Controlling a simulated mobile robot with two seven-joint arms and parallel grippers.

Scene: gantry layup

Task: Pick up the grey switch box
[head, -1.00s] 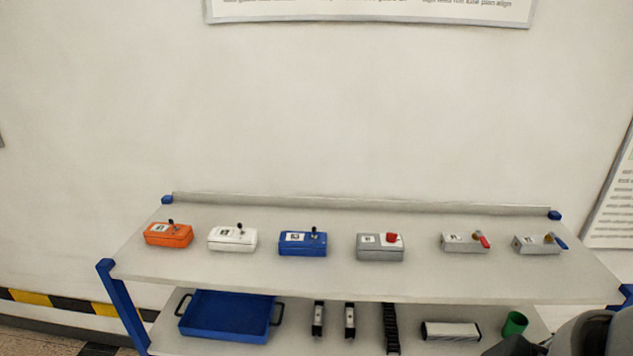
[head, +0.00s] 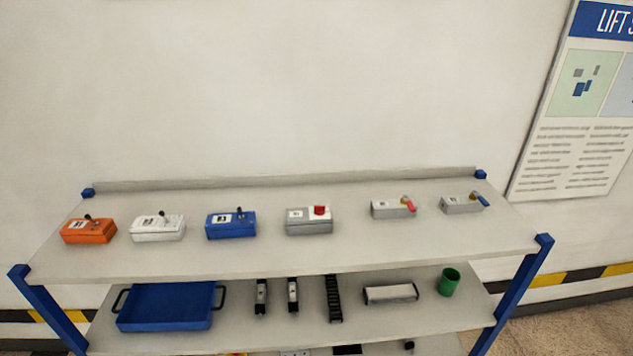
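The grey switch box (head: 309,221) with a red button on its top sits on the top shelf (head: 290,255), right of the middle of the row. Two smaller grey boxes stand to its right: one with a red lever (head: 393,208) and one with a blue lever (head: 462,203). A blue box (head: 231,225) stands to its left. Neither of my grippers is in view, and nothing touches the boxes.
A white box (head: 157,228) and an orange box (head: 89,230) stand farther left. The lower shelf holds a blue tray (head: 168,327), a green cup (head: 449,282) and several small parts. Blue posts (head: 512,293) bound the rack. The top shelf's front strip is clear.

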